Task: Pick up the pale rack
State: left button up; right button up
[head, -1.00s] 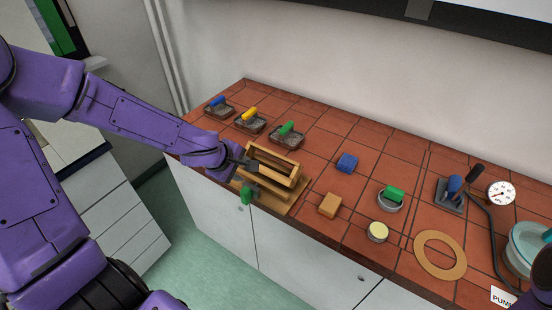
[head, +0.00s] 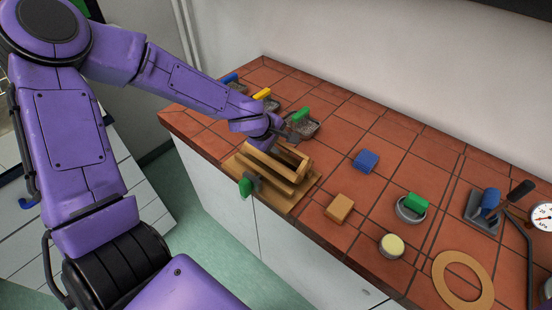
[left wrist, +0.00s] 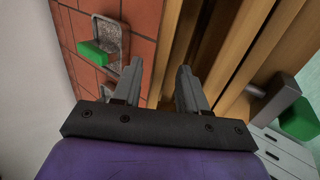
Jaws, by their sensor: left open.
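The pale rack (head: 268,173), a wooden frame with long bars, stands on a flat wooden board (head: 303,197) at the bench's front edge. My left gripper (head: 282,140) is at the rack's far left side, close to its upper bar; the wrist hides part of that end. In the left wrist view the fingers (left wrist: 161,80) are apart, with pale wood showing in the gap and the rack's bars (left wrist: 228,48) to the right. I cannot tell whether the fingers touch the rack. My right gripper is out of view.
A green-handled clamp (head: 247,186) sits at the bench edge beside the board. A green-handled grey dish (head: 301,126) stands close behind my left gripper.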

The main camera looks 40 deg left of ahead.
pick_arm(q)
jog(key=x, duration=0.3)
jog(key=shift+w+d+f+b, duration=0.15)
jog(key=shift+w+b, duration=0.05)
jog(key=shift+b, duration=0.15)
jog(key=shift+s, duration=0.1)
grip_shut()
